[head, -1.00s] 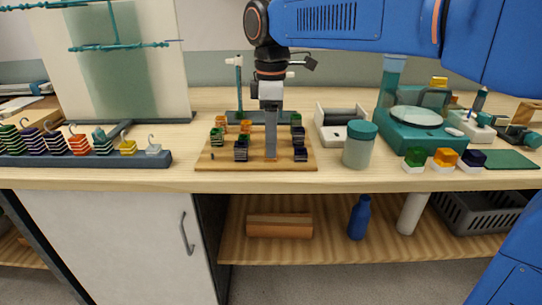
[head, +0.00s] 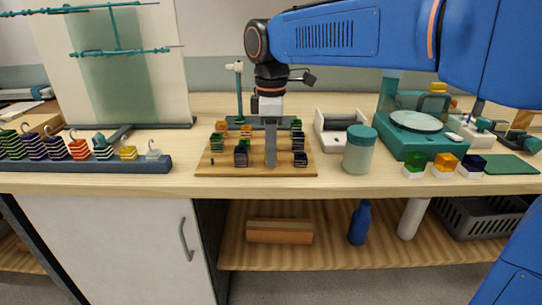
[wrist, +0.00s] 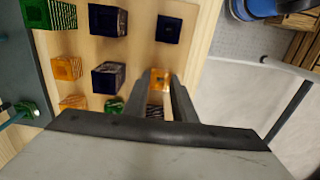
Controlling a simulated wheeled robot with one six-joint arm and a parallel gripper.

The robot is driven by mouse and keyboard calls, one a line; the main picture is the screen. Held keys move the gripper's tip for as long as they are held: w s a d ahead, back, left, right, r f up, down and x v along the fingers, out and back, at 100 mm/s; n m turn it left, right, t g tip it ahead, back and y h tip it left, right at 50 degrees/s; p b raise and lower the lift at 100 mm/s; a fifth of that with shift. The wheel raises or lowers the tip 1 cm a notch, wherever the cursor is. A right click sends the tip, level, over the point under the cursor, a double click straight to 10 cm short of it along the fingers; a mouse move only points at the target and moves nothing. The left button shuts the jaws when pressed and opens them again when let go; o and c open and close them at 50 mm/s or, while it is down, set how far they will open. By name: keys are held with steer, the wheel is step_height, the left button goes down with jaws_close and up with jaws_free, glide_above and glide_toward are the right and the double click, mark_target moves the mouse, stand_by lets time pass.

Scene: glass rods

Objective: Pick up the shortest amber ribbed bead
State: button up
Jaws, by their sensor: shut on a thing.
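A short amber ribbed bead (wrist: 159,77) sits between my fingertips in the wrist view, near the board's front edge. My gripper (wrist: 160,83) is shut on it. In the head view my gripper (head: 271,165) points straight down at the front middle of the wooden board, and its fingers hide the bead. Two other amber beads stand further back: a larger ribbed one (wrist: 67,68) and one beside it (wrist: 73,103). They also show at the back left of the board in the head view, as one amber bead (head: 221,125) and another (head: 246,131).
Dark purple beads (wrist: 108,77) and green beads (wrist: 62,15) stand close around on the board (head: 222,170). A teal-lidded jar (head: 359,150) stands to its right. The bench front between is clear.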

step_height(320, 180, up, 10)
stand_by(0.5)
stand_by(0.4)
